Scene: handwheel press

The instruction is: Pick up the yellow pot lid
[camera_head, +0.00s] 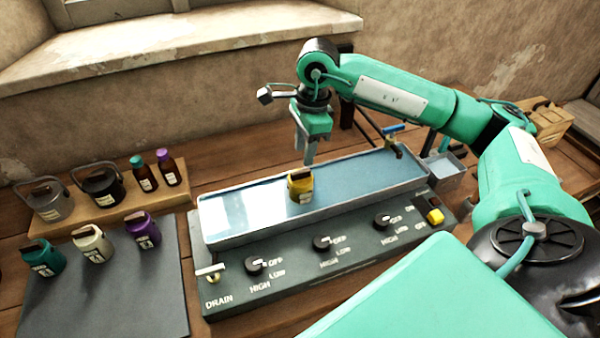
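A small yellow pot (299,188) with a label stands in the water bath (240,212), near its middle. Its top looks dark, and the lid (300,174) is too small to make out clearly. My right gripper (309,158) points down just above and slightly right of the yellow pot in the picture, seemingly apart from it. Its fingers overlap in this view, so I cannot tell whether they are open or shut. My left gripper is not in view.
Teal, cream and purple pots stand on a dark mat (120,290) at the left. A wooden shelf (75,225) behind holds two handled pots and two bottles. Knobs line the bath's front panel (290,275). A tap (394,140) stands at the bath's right end.

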